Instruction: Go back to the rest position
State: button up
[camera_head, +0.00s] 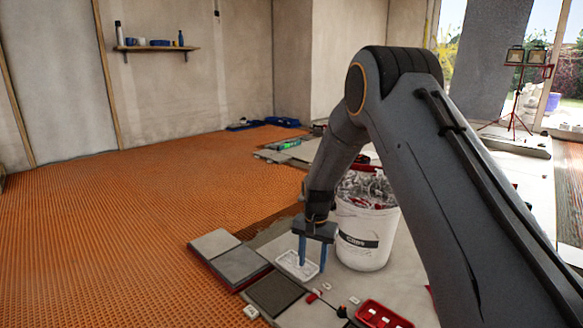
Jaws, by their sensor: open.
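My gripper (312,264) hangs at the end of my arm with its two blue fingers pointing down. The fingers are apart, and I see nothing between them. They are over or just in front of a small white tray (284,259) on the floor; I cannot tell whether they touch it. My arm reaches in from the right and bends down at the elbow. The rest position itself is not marked in view.
A white bucket (365,251) filled with clips stands just right of my gripper. Grey tiles (238,263) and a dark tile (273,293) lie to the left and front. A red tray (378,312) is at the front. Orange matting (110,230) lies open at left.

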jog(key=s+a+r+n, duration=0.3)
jog(key=s+a+r, duration=0.2)
jog(key=s+r, duration=0.45)
jog(key=s+a+r+n, duration=0.3)
jog(key=s+a+r, duration=0.2)
jog(key=s+r, duration=0.5)
jog(key=s+d+r+n+y+p, duration=0.1)
jog(key=s+r+n, duration=0.2)
jog(key=s, duration=1)
jog(key=s+d+r+n+p, duration=0.1)
jog(key=s+r+n, duration=0.1)
jog(key=s, duration=1.1)
jog(key=d+r+m+p, duration=0.2)
jog(key=d+r+p, duration=0.5)
jog(key=p, duration=0.5)
jog(key=d+r+m+h+p, duration=0.1)
jog(key=d+r+p, duration=0.5)
jog(key=r+p, duration=0.6)
jog(key=d+r+m+p, duration=0.3)
jog(key=d+r+p, duration=0.4)
jog(key=p, duration=0.6)
jog(key=shift+w+d+r+p, duration=0.15)
jog(key=shift+d+r+p, duration=0.2)
jog(key=shift+r, duration=1.05)
jog(key=shift+c, duration=0.3)
